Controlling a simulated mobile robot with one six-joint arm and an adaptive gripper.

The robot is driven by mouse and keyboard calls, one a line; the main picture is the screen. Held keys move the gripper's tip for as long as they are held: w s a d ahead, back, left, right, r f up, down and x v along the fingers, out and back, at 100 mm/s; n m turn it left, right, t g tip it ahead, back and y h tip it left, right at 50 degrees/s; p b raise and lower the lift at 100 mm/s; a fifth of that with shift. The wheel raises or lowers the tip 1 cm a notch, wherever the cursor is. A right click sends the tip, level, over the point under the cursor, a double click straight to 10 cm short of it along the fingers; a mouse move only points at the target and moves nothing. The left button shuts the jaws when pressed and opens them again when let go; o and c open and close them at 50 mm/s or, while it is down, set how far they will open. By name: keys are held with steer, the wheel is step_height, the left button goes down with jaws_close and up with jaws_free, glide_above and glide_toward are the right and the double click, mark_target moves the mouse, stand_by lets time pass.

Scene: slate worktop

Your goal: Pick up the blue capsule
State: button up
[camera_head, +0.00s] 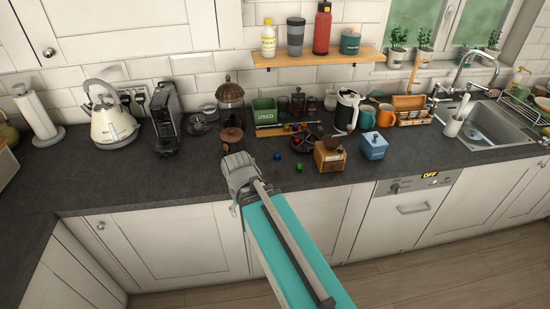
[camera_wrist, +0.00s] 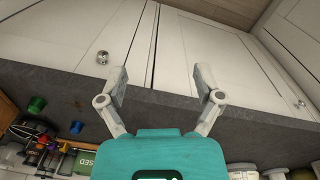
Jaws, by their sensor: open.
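The small blue capsule (camera_head: 278,156) lies on the dark worktop, in front of the coffee things and to the right of my gripper (camera_head: 238,168). In the wrist view the blue capsule (camera_wrist: 76,127) is left of my gripper (camera_wrist: 160,84), outside the jaws. My gripper is open, with nothing between its fingers. It is near the front part of the worktop and apart from the capsule. A green capsule (camera_head: 299,167) lies a little to the right of the blue one; it also shows in the wrist view (camera_wrist: 37,104).
A wooden grinder (camera_head: 329,157) and a blue canister (camera_head: 373,147) stand right of the capsules. A green USED bin (camera_head: 265,113) stands behind. A coffee machine (camera_head: 165,125) and kettle (camera_head: 110,122) are at left. The front left worktop (camera_head: 130,182) is clear.

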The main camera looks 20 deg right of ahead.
mark_target(275, 156)
steer(key=w+d+f+n+t+h+b, duration=0.1)
steer(key=w+d+n+h+b, duration=0.2)
steer(key=w+n, duration=0.1)
steer(key=w+d+f+n+h+b, duration=0.1)
steer(key=w+d+n+h+b, duration=0.1)
steer(key=w, duration=0.4)
steer(key=w+d+f+n+t+h+b, duration=0.1)
steer(key=w+d+f+n+h+b, duration=0.1)
steer(key=w+d+n+h+b, duration=0.1)
steer(key=shift+w+d+n+t+h+b, duration=0.15)
steer(key=shift+w+d+n+b, duration=0.3)
steer(key=shift+n, duration=0.45)
steer(key=shift+w+d+n+t+h+b, duration=0.2)
steer(key=shift+w+d+n, duration=0.35)
steer(key=shift+n, duration=0.35)
steer(key=w+n+h+b, duration=0.1)
steer(key=n, duration=0.1)
steer(key=w+d+r+n+t+h+b, duration=0.1)
steer(key=w, duration=0.1)
steer(key=w+n+h+b, duration=0.1)
steer(key=w+n, duration=0.1)
steer(key=shift+w+d+r+n+t, duration=0.2)
steer(key=shift+r+n+t, duration=0.05)
steer(key=shift+r+n, duration=0.1)
steer(key=shift+w+r+n+h, duration=0.35)
steer(key=shift+w+r+n, duration=0.05)
steer(key=shift+w+n, duration=0.15)
